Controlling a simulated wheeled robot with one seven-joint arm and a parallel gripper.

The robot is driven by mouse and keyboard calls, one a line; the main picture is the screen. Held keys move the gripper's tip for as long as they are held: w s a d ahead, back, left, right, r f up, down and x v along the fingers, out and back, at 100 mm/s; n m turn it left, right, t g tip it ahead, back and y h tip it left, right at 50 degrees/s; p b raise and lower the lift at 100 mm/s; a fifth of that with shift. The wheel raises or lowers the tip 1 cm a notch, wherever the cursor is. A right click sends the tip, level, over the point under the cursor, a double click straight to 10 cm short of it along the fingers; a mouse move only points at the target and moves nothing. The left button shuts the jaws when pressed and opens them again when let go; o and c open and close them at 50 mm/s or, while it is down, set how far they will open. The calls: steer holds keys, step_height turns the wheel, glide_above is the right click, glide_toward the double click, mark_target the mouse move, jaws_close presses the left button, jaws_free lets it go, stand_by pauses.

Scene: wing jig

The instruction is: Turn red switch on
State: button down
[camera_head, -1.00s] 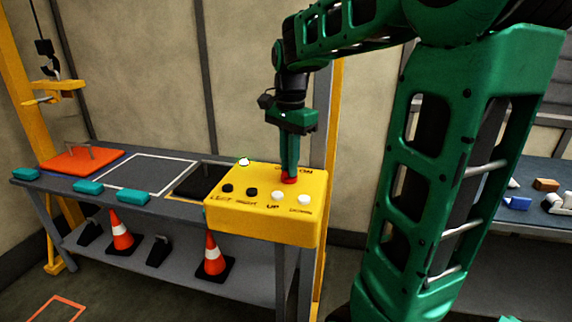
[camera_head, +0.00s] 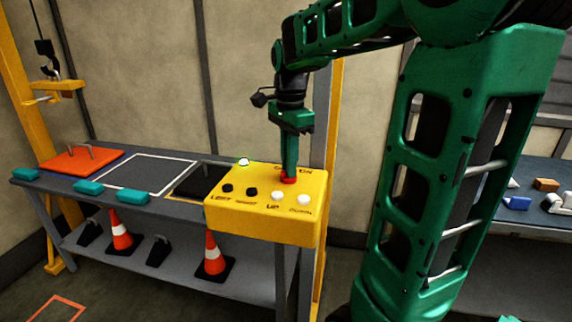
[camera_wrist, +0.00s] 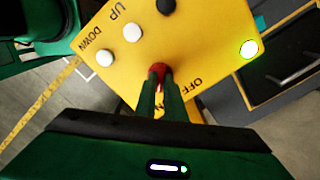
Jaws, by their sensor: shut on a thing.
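The red switch (camera_head: 288,179) sits near the back right of the top of a yellow control box (camera_head: 262,228). My gripper (camera_head: 289,172) points down from above with its fingertips at the switch, shut on it. In the wrist view the red switch (camera_wrist: 157,69) shows between the fingertips of my gripper (camera_wrist: 158,78). The fingers partly cover the OFF and ON lettering, so the exact switch position is hard to tell. A round lamp (camera_head: 244,162) at the box's back left corner glows whitish green; it also shows in the wrist view (camera_wrist: 249,49).
Black buttons (camera_head: 239,192) and white buttons (camera_head: 290,198) line the box's front. The box stands at the right end of a grey workbench (camera_head: 130,203) with an orange plate (camera_head: 80,160) and teal blocks (camera_head: 88,187). Cones (camera_head: 213,255) stand on the lower shelf.

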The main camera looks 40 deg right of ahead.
steer(key=c, duration=1.8)
jaws_free()
steer(key=shift+w+a+r, duration=0.1)
steer(key=shift+w+a, duration=0.05)
steer(key=shift+w, duration=0.05)
steer(key=shift+c, duration=0.2)
steer(key=shift+s, duration=0.1)
step_height(320, 180, up, 11)
steer(key=shift+f, duration=0.2)
